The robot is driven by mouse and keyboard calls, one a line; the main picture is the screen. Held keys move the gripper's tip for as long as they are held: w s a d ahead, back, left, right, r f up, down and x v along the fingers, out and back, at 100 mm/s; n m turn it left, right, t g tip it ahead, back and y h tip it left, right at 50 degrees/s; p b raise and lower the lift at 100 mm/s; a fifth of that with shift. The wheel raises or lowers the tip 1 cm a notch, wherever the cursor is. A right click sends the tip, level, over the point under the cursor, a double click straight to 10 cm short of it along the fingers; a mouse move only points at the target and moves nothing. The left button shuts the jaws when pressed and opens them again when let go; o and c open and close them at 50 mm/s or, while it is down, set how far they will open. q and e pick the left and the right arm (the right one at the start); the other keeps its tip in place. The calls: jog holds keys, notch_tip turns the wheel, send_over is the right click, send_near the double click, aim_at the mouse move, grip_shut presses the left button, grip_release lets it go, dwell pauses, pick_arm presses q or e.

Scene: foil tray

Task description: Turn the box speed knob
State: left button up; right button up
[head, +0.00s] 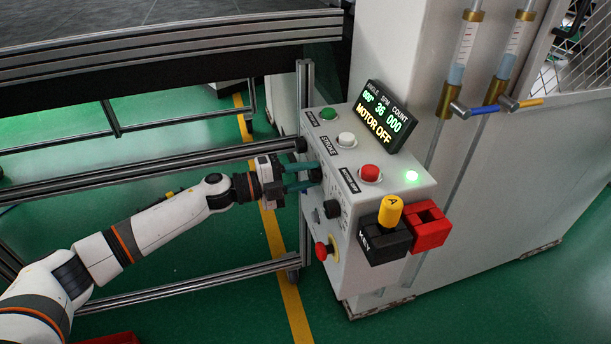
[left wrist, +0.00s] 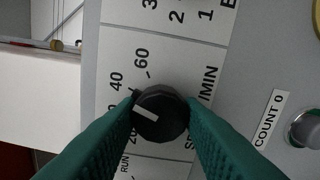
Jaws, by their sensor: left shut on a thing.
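The black speed knob (left wrist: 160,113) sits on the front panel of the white control box (head: 392,180). Its white pointer line lies between the 20 and 40 marks of the printed scale in the left wrist view. My left gripper (head: 311,177) is shut on this knob, with a teal finger on each side of it. The fingers partly cover the scale. The display (head: 382,116) on top of the box shows angle 000, SPM 36, count 000 and MOTOR OFF. My right gripper is not in view.
A second black knob (head: 332,209) and a red knob (head: 325,250) are lower on the panel. Green (head: 328,114), white (head: 346,139) and red (head: 370,173) buttons are on top. A black key block (head: 385,243) and a red block (head: 430,226) project at the front corner.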

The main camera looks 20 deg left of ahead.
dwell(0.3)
pick_arm(q)
jog(key=o, duration=1)
jog(key=b+v, duration=0.2)
jog(key=v, duration=1)
